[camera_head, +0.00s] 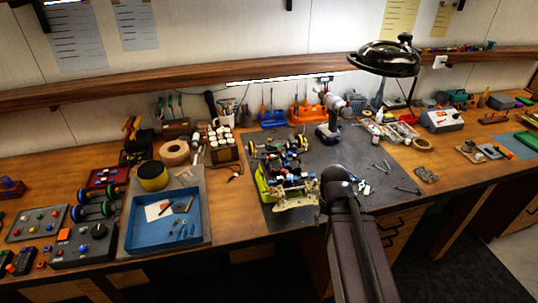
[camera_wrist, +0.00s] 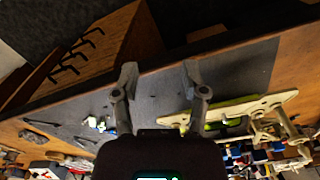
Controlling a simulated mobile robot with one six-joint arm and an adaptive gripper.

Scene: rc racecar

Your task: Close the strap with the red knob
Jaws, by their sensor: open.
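The RC racecar (camera_head: 272,192) sits on the dark work mat, with a yellow-green side and a pale end plate. Small red, blue and white parts crowd its top; I cannot tell which is the red knob, and no strap can be made out. In the wrist view the car (camera_wrist: 237,112) is at the lower right, partly cut off by the frame. My gripper (camera_wrist: 160,76) is open and empty, its two fingers apart over the mat near the bench's edge, beside the car's pale plate. In the head view my arm hides the fingers, just right of the car.
The dark mat (camera_head: 385,155) is mostly clear right of the car, with a few small tools lying on it. A blue tray (camera_head: 142,245) stands to the left. A black lamp (camera_head: 385,58) overhangs the back right, and a drill (camera_head: 328,132) stands behind the car.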

